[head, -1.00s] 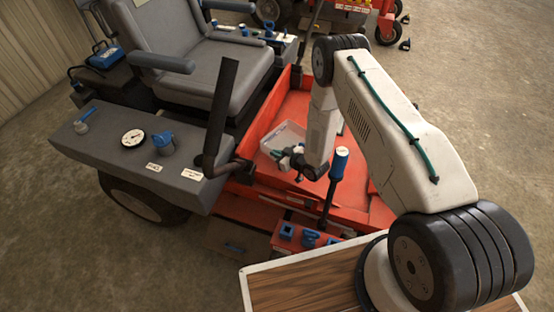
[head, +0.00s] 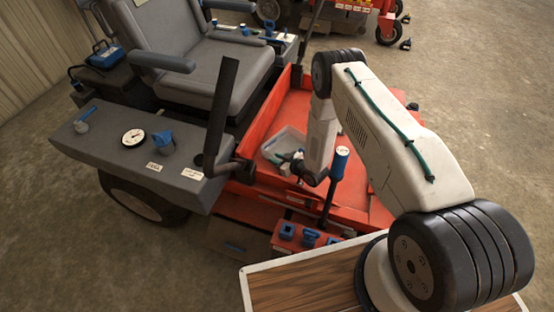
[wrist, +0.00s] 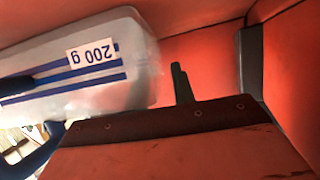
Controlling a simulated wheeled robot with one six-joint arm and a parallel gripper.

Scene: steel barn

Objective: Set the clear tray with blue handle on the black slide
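The clear tray (head: 287,137) is in the red footwell of the mower in the head view, beside my gripper (head: 298,163). In the wrist view the clear tray (wrist: 100,75) fills the left side, close to the camera, with blue stripes and an upside-down "200 g" label. Its blue handle (wrist: 38,150) shows at the lower left, partly cut off. My gripper is small and partly hidden by my arm in the head view, so I cannot tell whether its fingers hold the handle. I cannot clearly make out the black slide.
Red walls and floor panels (wrist: 200,60) surround the tray, with a dark riveted strip (wrist: 160,122) near it. A blue-topped lever (head: 339,165) stands close to the right of my gripper. A grey side panel (head: 105,150) carries a gauge (head: 133,138) and a blue jug (head: 163,143).

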